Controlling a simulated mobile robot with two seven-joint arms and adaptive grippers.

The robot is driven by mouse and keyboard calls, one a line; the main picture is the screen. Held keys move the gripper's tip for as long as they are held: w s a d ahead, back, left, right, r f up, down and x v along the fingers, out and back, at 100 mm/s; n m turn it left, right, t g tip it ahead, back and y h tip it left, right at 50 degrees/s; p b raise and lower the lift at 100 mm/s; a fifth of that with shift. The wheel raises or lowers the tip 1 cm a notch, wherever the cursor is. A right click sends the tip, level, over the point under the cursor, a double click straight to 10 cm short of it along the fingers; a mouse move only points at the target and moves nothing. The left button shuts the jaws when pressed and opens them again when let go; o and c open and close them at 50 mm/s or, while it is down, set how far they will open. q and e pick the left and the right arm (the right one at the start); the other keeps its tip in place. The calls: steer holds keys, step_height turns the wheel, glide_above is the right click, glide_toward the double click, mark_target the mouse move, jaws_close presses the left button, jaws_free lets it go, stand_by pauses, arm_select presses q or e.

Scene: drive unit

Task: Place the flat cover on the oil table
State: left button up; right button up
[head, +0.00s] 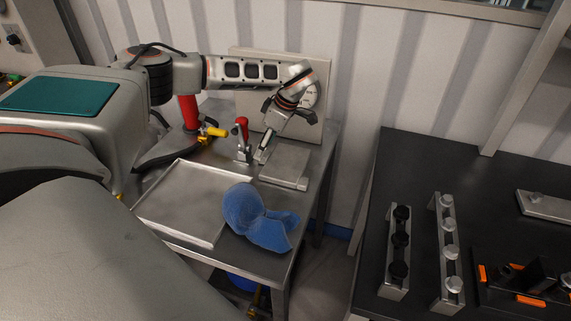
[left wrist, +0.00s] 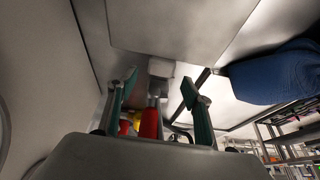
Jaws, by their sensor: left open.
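The oil table (head: 308,190) is a grey metal table by the wall. A flat grey rectangular plate (head: 288,168), which looks like the flat cover, lies at its right side near the back. A flat plate (left wrist: 180,30) also fills the top of the left wrist view; I cannot tell for certain that it is the same one. My left gripper (head: 270,140) is above the table beside a red-handled clamp (head: 241,138). In the left wrist view its fingers are apart, with the red handle (left wrist: 149,122) showing between them and nothing held. My right gripper is out of view.
A shallow metal tray (head: 165,215) lies at the table's front left. A crumpled blue cloth (head: 258,217) lies on the tray's right edge. An upright panel (head: 322,75) stands behind. A dark bench (head: 372,225) with several metal parts stands at right, across a gap.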

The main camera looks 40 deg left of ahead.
arm_select(q)
steer(key=shift+x, duration=1.55)
steer(key=shift+d, duration=0.1)
steer(key=shift+c, duration=0.4)
steer(key=c, duration=1.2)
steer(key=shift+w, duration=0.1)
jaws_close()
steer(key=shift+r, duration=0.25)
